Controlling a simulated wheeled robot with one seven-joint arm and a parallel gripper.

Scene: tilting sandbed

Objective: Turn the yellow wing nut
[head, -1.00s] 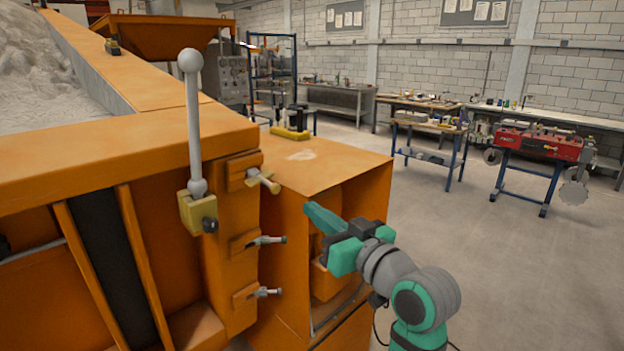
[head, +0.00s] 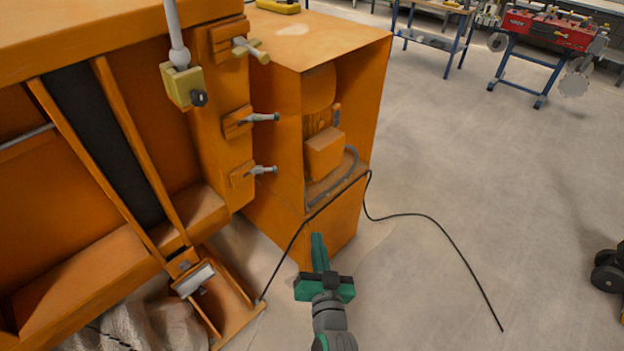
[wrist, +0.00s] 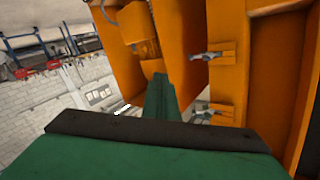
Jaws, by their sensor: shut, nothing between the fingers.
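The yellow wing nut (head: 250,48) sits on the top bracket at the right edge of the orange sandbed frame in the head view. Two grey wing nuts, a middle one (head: 263,117) and a lower one (head: 262,169), sit below it. My gripper (head: 317,240) is shut and empty, its green fingers together, below and to the right of the yellow wing nut and apart from it. In the wrist view the fingers (wrist: 160,82) point toward the orange machine, with two grey wing nuts to their right. I cannot make out the yellow one there.
A yellow block with a dark knob (head: 183,84) carries a grey lever left of the yellow wing nut. An open orange cabinet (head: 340,210) stands right of the brackets. A black cable (head: 430,218) crosses the floor. The floor to the right is mostly clear.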

